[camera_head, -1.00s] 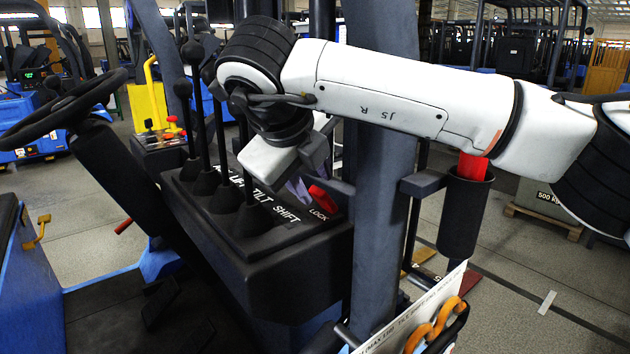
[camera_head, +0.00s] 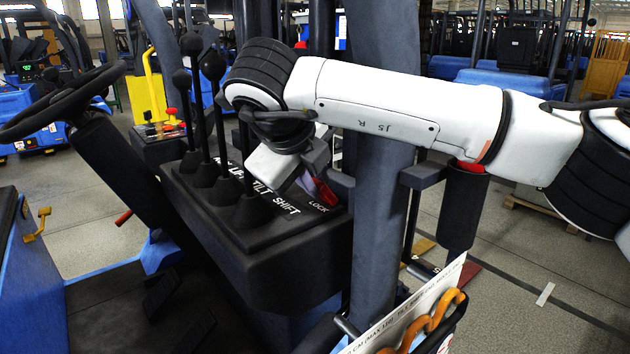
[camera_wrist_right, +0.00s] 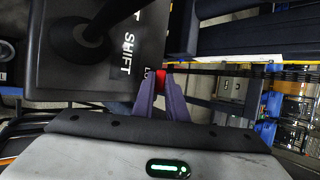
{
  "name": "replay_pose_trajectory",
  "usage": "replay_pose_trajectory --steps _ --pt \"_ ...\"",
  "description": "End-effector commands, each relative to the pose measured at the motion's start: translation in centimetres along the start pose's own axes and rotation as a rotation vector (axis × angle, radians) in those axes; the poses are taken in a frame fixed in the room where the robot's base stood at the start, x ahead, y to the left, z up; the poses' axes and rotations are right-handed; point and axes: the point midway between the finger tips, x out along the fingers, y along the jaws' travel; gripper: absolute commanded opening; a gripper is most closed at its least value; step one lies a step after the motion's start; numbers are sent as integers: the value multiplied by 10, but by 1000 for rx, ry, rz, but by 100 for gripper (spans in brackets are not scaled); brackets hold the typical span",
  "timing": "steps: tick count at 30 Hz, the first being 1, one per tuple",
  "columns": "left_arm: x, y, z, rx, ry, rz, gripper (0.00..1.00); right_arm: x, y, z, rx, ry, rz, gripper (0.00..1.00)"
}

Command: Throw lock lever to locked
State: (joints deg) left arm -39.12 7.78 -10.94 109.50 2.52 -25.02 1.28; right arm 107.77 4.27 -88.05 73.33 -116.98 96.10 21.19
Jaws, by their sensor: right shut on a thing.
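The red lock lever (camera_head: 324,192) is at the right end of the black lever console (camera_head: 280,262), beside the LOCK label. My right gripper (camera_head: 308,185) reaches down to it, and its fingers are shut on the lever. In the right wrist view the two purple-grey fingers (camera_wrist_right: 161,92) come together at the lever's red part (camera_wrist_right: 160,75). The fingers and wrist hide much of the lever, so its exact angle is hard to tell. My left gripper is not in view.
Tall black levers (camera_head: 214,110) labelled TILT and SHIFT stand left of my right wrist. A thick dark post (camera_head: 379,200) rises just right of the lock lever. A steering wheel (camera_head: 62,103) is at left. A black tube (camera_head: 463,205) hangs below my forearm.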

Motion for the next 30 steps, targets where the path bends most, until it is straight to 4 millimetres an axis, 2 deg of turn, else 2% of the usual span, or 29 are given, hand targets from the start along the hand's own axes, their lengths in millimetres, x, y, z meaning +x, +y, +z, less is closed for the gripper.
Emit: replay_pose_trajectory --steps 5,14,15,18,26,30 --pt "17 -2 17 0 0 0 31 3 9 -1 -33 -2 -78 0" --pt "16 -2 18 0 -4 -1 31 0 6 0 -38 -2 -95 0" --pt "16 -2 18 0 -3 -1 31 0 6 0 -38 -2 -94 16" --pt "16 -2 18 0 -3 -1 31 0 6 0 -38 -2 -94 31" --pt "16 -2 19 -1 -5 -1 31 0 6 0 -38 -1 -94 31" --pt "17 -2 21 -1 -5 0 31 -8 8 0 -38 -3 -93 31"
